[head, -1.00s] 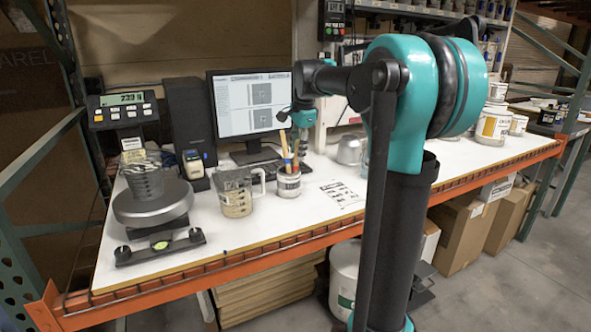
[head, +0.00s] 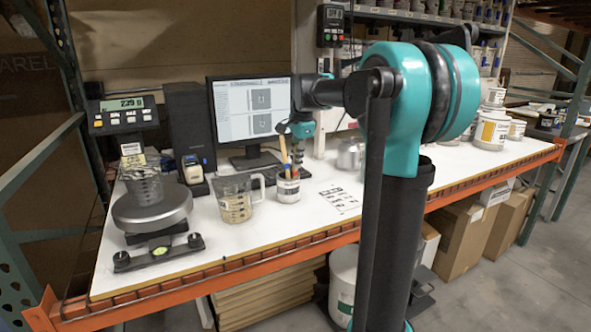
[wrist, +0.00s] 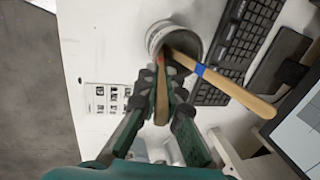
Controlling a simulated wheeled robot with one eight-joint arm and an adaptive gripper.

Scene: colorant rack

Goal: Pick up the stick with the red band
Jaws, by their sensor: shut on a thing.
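The stick with the red band (wrist: 161,88) is between the fingers of my gripper (wrist: 160,90) in the wrist view. The gripper is shut on it, and a reddish patch shows near the fingertips. The stick's far end reaches toward a light round container (wrist: 158,36). A second wooden stick with a blue band (wrist: 238,93) leans in that container, right of my gripper. In the head view the container (head: 288,190) stands on the white table, with my gripper (head: 297,157) just above its right side. The fingers are too small there to read.
A clear measuring jug (head: 236,205) stands left of the container. A scale (head: 150,208) with a cup on it is farther left. The monitor (head: 252,110) and keyboard (wrist: 228,45) are close behind. A printed sheet (head: 340,198) lies to the right.

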